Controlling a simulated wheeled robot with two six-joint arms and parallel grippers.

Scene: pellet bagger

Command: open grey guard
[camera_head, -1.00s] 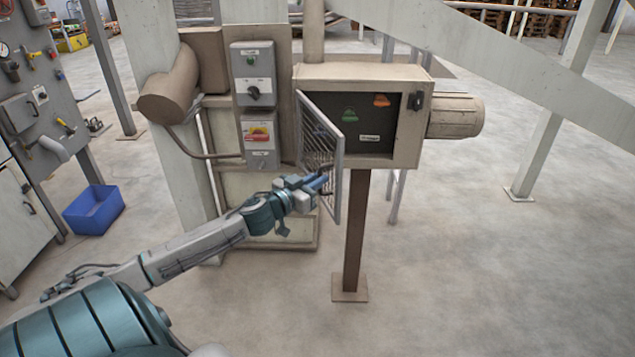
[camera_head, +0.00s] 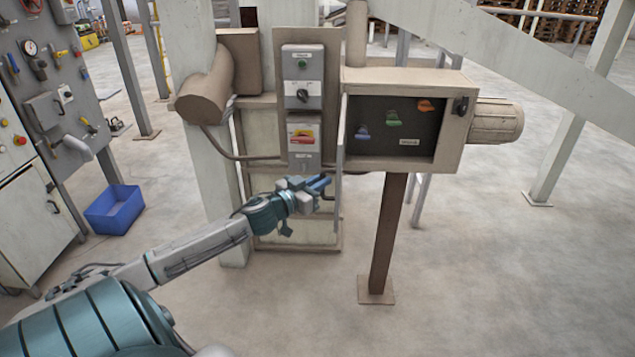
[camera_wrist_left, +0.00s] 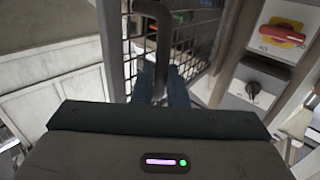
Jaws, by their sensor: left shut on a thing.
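The grey guard (camera_head: 341,165) is a mesh door hinged at the left side of the beige box (camera_head: 455,125). It stands swung out and shows nearly edge-on in the head view. Its mesh also shows in the left wrist view (camera_wrist_left: 191,55). My left gripper (camera_head: 326,184) is shut on the guard's dark handle (camera_wrist_left: 163,45), low on the door. Inside the open box are a blue, a green (camera_head: 394,118) and an orange (camera_head: 426,106) part on a dark panel. My right gripper is in neither view.
A grey switch box (camera_head: 302,92) and a box with a red-yellow switch (camera_head: 303,135) stand just left of the guard. The box's brown post (camera_head: 388,240) reaches the floor. A blue bin (camera_head: 115,209) lies at the left. The floor at the front right is clear.

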